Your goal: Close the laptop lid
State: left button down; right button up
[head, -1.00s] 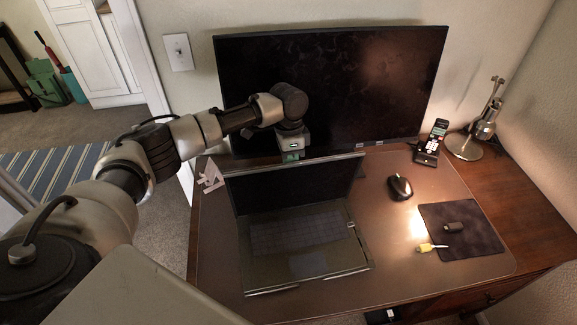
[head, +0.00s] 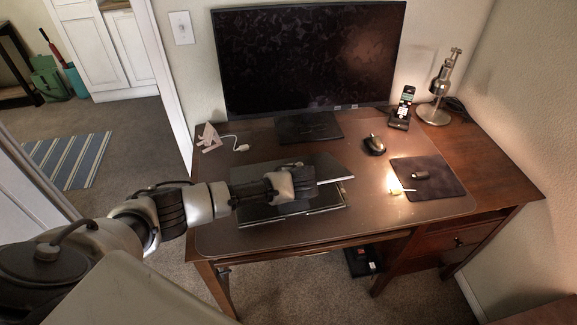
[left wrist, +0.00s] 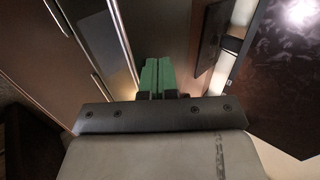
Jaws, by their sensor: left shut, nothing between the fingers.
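The dark laptop stands on the desk blotter in the head view. Its lid (head: 333,170) is tilted low over the base (head: 329,212), with a gap between them at the right side. My left arm reaches across the laptop from the left, its wrist over the lid and hiding part of the lid and base. My left gripper's green fingers (left wrist: 157,77) are shut and empty in the left wrist view; in the head view they are hidden behind the wrist. I cannot tell whether they touch the lid. My right gripper is not in view.
A monitor (head: 312,60) stands behind the laptop. A white cable (head: 238,145) lies at the back left.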

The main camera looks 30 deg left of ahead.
aim_at(292, 217)
pick_arm(q)
jog(key=f+t+y+b, duration=0.1)
jog(key=f+b, duration=0.1)
jog(key=f, duration=0.1)
jog(key=s+d+f+t+y+b, duration=0.1)
jog(key=f+b, duration=0.1)
jog(key=f, duration=0.1)
jog(key=s+d+f+t+b, duration=0.1)
jog(key=f+b, duration=0.1)
jog(key=f, duration=0.1)
jog(key=shift+s+y+b, duration=0.1)
jog(key=shift+y+b, duration=0.25)
jog(key=shift+y, duration=0.05)
jog(key=shift+s+f+t+y+b, duration=0.1)
jog(key=shift+f+t+y+b, duration=0.35)
jog(key=shift+f+b, duration=0.3)
jog(key=v, duration=1.1)
